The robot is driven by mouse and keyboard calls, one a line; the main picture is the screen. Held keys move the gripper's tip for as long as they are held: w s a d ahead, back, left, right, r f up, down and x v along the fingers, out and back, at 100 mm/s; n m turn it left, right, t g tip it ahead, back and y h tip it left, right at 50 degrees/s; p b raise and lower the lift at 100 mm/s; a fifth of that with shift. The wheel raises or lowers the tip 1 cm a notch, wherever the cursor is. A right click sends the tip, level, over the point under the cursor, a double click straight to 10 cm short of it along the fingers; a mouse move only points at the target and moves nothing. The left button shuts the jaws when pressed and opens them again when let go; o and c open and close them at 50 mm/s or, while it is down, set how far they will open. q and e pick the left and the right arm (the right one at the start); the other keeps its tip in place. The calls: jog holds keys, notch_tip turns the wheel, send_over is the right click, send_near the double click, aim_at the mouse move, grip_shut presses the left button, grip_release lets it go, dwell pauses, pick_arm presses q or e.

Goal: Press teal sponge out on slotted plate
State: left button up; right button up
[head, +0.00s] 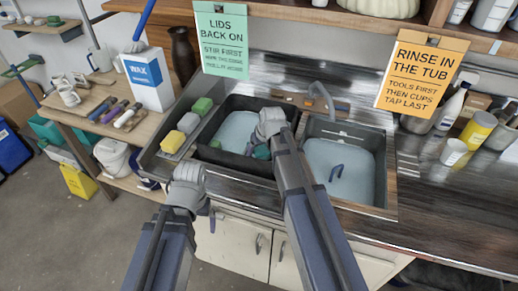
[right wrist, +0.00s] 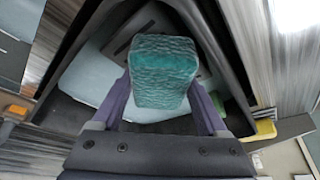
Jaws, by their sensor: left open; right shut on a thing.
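The teal sponge (right wrist: 164,72) is held between the two fingers of my right gripper (head: 262,144), which is shut on it. In the head view the sponge (head: 262,153) shows only in part, low inside the left tub (head: 232,160). A grey plate with a dark slot (right wrist: 122,46) lies behind the sponge in the right wrist view, largely hidden by it. I cannot tell whether the sponge touches the plate. My left gripper (head: 205,208) is open and empty, in front of the counter edge, apart from the tubs.
Green (head: 202,106), pale (head: 188,122) and yellow (head: 172,141) sponges sit along the left of the left tub. The right tub (head: 338,172) holds water and a dark blue handle-like thing (head: 336,172). A tap (head: 322,94) stands behind. Two signs hang above.

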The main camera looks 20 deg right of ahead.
dwell(0.4)
notch_tip(320, 180, up, 7)
jog(key=p, duration=0.7)
dwell(0.3)
